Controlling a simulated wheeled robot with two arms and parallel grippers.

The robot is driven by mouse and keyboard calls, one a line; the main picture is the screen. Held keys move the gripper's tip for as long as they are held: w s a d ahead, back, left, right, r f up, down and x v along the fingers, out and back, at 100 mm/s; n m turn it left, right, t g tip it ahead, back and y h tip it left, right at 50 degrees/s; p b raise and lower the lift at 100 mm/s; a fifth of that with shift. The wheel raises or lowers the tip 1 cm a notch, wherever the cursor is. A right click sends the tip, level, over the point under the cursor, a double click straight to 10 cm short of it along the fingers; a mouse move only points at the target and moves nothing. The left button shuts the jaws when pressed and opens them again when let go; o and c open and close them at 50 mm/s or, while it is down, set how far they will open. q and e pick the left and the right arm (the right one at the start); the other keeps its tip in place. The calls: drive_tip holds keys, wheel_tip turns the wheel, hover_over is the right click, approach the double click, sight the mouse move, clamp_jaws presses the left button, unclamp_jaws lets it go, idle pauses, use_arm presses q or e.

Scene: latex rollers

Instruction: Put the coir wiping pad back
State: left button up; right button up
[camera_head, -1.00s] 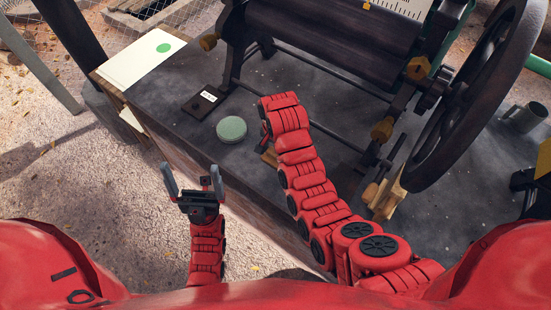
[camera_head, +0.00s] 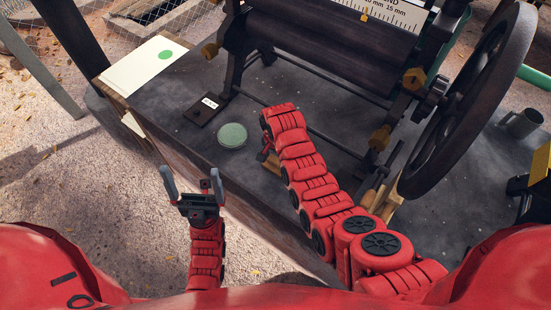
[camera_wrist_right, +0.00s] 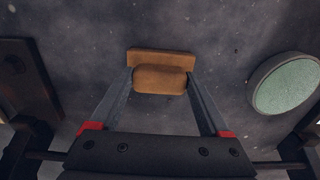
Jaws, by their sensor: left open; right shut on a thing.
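A brown block with a rounded top piece, which I take to be the coir wiping pad (camera_wrist_right: 160,58), is between the fingers of my right gripper (camera_wrist_right: 160,88) in the right wrist view. The gripper is shut on its rounded piece. In the head view the pad (camera_head: 271,163) shows as a tan edge beside my right wrist, low over the dark bench; whether it touches the bench I cannot tell. My right fingertips are mostly hidden there by the wrist. My left gripper (camera_head: 193,182) is open and empty, left of the bench over the gravel.
A dark flat plate with a white label (camera_head: 201,111) lies on the bench (camera_head: 170,100). A round green-topped disc (camera_head: 232,136) sits between it and my right wrist. The roller machine (camera_head: 320,50) with its large handwheel (camera_head: 470,100) stands behind. A grey mug (camera_head: 521,121) is at right.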

sight(275, 159)
drive_tip(key=o, duration=1)
drive_tip(key=shift+r, duration=0.1)
drive_tip(key=shift+w+r, duration=0.15)
drive_tip(key=shift+r, duration=0.35)
wheel_tip(275, 159, up, 4)
drive_tip(key=shift+b, duration=1)
drive_tip(key=r+p, duration=0.6)
drive_tip(key=r, duration=0.1)
drive_tip(key=shift+s, duration=0.2)
